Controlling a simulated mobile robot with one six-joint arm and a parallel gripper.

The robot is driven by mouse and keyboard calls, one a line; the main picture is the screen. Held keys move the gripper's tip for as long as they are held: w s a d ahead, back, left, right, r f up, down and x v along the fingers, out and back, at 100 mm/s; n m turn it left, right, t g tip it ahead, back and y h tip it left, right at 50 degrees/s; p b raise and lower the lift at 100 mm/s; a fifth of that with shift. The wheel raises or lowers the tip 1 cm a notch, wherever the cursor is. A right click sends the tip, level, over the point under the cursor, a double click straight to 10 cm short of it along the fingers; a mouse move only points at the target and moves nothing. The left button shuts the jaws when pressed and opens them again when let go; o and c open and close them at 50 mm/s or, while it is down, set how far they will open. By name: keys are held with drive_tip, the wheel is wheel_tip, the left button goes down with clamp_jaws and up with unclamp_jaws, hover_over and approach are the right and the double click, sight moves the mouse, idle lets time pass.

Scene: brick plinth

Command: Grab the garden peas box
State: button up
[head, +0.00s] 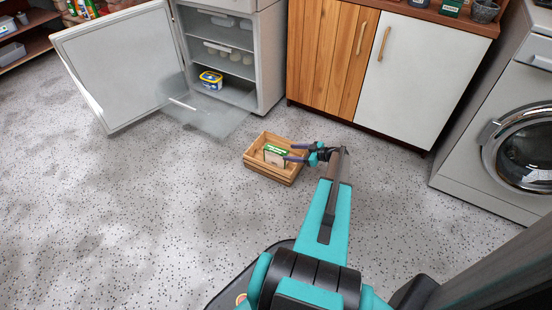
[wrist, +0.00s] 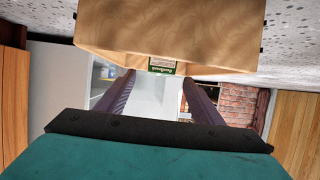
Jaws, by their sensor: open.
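A small green and white box (head: 275,154) stands in a slatted wooden crate (head: 258,165) on the floor. It is the only box I see there, but its print is too small for me to confirm garden peas. My gripper (head: 287,153) is open and empty, its two dark fingers pointing left at the crate's right side, close to the box. In the wrist view the picture is upside down: the crate's wall (wrist: 170,30) hides most of the box (wrist: 162,66), whose green label edge shows between my open fingertips (wrist: 157,77).
An open fridge (head: 222,60) with a yellow and blue tub (head: 211,80) inside stands behind the crate, its door (head: 125,65) swung left. A wood and white cabinet (head: 395,70) and a washing machine (head: 510,135) stand at right. The floor at left is clear.

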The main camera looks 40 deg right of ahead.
sight(277, 152)
drive_tip(key=shift+b+x, duration=0.35)
drive_tip(key=shift+x, duration=1.65)
drive_tip(key=shift+b+x, duration=1.1)
drive_tip(key=shift+x, duration=1.5)
drive_tip(key=shift+a, duration=0.1)
drive_tip(key=shift+c, duration=0.2)
drive_tip(key=c, duration=1.4)
drive_tip(key=shift+r+p, duration=1.6)
drive_tip(key=shift+r, duration=3.45)
